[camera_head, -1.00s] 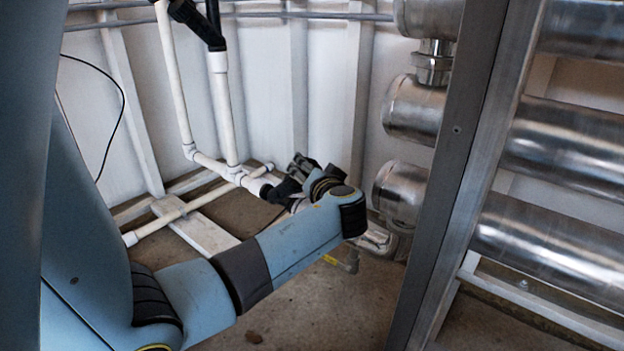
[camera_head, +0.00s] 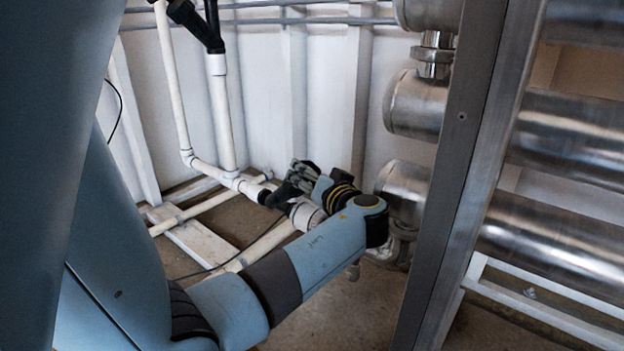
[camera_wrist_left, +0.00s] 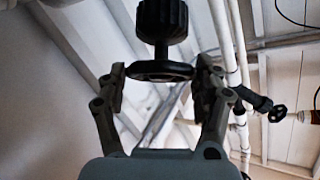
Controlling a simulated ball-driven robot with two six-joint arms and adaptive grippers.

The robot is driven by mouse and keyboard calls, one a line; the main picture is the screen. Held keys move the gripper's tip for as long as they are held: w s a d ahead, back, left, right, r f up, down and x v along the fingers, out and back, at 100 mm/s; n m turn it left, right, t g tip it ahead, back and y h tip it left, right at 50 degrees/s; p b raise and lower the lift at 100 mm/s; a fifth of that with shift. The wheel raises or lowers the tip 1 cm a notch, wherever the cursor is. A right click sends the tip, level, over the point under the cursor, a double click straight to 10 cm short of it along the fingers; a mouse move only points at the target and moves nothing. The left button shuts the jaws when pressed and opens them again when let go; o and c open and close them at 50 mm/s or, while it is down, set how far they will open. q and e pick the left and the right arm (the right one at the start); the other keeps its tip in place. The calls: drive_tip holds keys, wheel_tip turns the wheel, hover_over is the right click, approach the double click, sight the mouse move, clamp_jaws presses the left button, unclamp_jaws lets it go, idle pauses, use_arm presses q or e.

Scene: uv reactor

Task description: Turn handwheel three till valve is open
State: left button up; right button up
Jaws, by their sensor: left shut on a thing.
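My left gripper (camera_head: 300,176) is low at the middle of the head view, close to the white pipework. In the left wrist view my left gripper (camera_wrist_left: 160,82) has one finger on each side of a dark round handwheel (camera_wrist_left: 160,71), seen nearly edge-on, and is shut on it. A black ribbed valve part (camera_wrist_left: 162,20) stands just beyond the wheel. The frames show no number on the wheel, and how far the valve is open cannot be told. The handwheel is not clear in the head view. My right gripper is in neither view.
A second black handwheel (camera_wrist_left: 277,113) sits on a valve at the right of the wrist view. White pipes (camera_head: 222,110) rise at the left. Steel cylinders (camera_head: 405,190) and a grey frame post (camera_head: 455,170) stand close at the right of my left arm.

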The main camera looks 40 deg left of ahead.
use_arm(q)
drive_tip(key=shift+w+r, duration=0.1)
drive_tip(key=shift+r, duration=0.1)
idle(0.3)
drive_tip(key=o, duration=0.9)
drive_tip(key=shift+a+f, duration=0.1)
wheel_tip(320, 180, up, 10)
drive_tip(key=shift+o, duration=0.3)
